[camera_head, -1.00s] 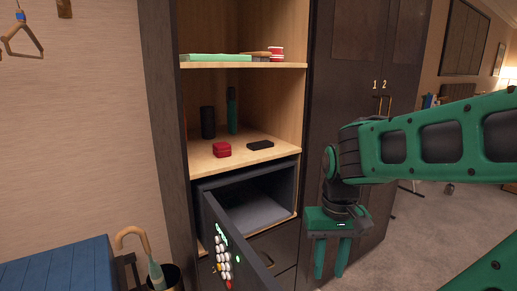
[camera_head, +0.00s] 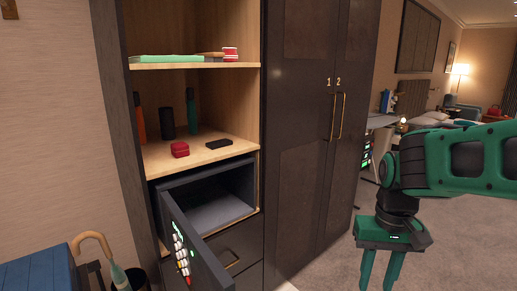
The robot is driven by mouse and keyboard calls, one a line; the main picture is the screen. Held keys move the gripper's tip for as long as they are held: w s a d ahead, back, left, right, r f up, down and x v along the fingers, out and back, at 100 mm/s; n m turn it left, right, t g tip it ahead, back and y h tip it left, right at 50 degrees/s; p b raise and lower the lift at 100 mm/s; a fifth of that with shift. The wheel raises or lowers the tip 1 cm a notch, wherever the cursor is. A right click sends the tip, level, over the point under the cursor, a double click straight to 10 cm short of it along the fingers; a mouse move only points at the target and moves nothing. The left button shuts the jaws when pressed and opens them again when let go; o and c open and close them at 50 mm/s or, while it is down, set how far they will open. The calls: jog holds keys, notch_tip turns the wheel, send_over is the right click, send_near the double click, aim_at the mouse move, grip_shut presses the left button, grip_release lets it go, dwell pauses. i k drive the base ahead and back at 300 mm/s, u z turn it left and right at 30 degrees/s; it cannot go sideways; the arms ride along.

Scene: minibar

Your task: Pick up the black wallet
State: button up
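A small flat black item (camera_head: 219,144), which looks like the black wallet, lies on the middle wooden shelf (camera_head: 205,157) of the cabinet, near the shelf's right side. My gripper (camera_head: 376,284) points down at the lower right, well apart from the wallet and to the right of the cabinet. Its two green fingers are spread with a gap between them and nothing held; the fingertips are near or past the frame's bottom edge.
Tall dark doors (camera_head: 315,120) are right of the shelves. Carpet at right looks clear.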

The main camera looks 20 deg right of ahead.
aim_at(220, 143)
jog(key=z, duration=0.6)
jog(key=k, duration=0.8)
jog(key=z, duration=0.25)
jog(key=i, duration=2.1)
jog(key=u, duration=0.1)
